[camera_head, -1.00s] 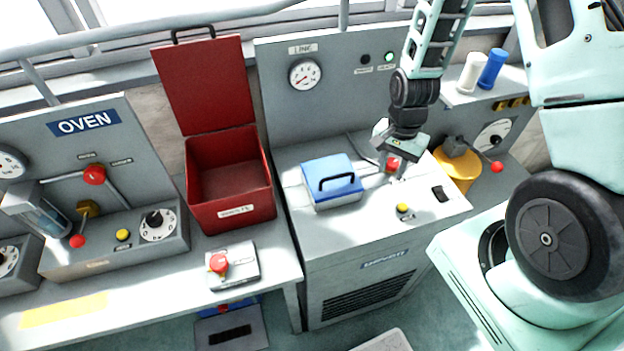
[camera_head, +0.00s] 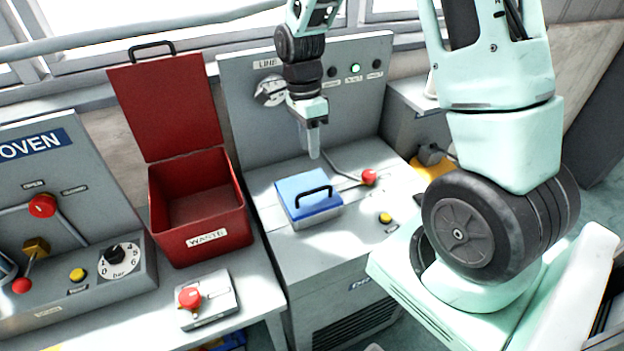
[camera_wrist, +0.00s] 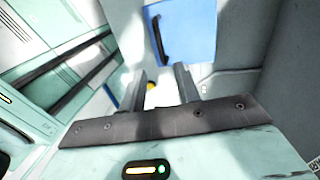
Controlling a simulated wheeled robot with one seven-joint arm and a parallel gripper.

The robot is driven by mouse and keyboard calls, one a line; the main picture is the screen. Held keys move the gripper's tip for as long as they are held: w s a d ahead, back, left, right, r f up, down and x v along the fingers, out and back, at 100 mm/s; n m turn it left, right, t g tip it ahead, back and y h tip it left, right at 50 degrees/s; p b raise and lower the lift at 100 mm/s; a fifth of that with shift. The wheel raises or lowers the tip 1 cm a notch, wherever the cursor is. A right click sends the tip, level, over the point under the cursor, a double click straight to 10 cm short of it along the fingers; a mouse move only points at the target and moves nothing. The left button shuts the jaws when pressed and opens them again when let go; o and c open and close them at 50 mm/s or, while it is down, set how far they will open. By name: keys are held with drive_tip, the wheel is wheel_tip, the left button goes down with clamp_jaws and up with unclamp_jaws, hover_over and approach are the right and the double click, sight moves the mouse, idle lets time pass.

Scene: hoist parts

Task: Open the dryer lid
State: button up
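The dryer's blue lid (camera_head: 296,186) lies closed on top of the grey machine (camera_head: 268,218) in the head view. It has a black bar handle (camera_head: 314,190). My gripper (camera_head: 314,154) points down above and behind the lid, apart from it. In the wrist view the blue lid (camera_wrist: 195,30) and its handle (camera_wrist: 158,38) show at the top, beyond the fingertips. The two fingers of my gripper (camera_wrist: 161,76) are spread, with nothing between them. In the head view the fingers overlap, so their gap is hidden there.
A red waste box (camera_head: 200,215) with its lid raised stands left of the machine. A red-knobbed lever (camera_head: 369,177) and a yellow button (camera_head: 385,217) are right of the blue lid. The back panel (camera_head: 350,110) rises close behind my gripper.

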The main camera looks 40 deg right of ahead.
drive_tip(key=p, duration=0.2)
hover_over(308, 187)
drive_tip(key=s+a, duration=0.2)
drive_tip(key=s, duration=0.2)
drive_tip(key=f, duration=1)
drive_tip(key=shift+s+f, duration=0.2)
clamp_jaws()
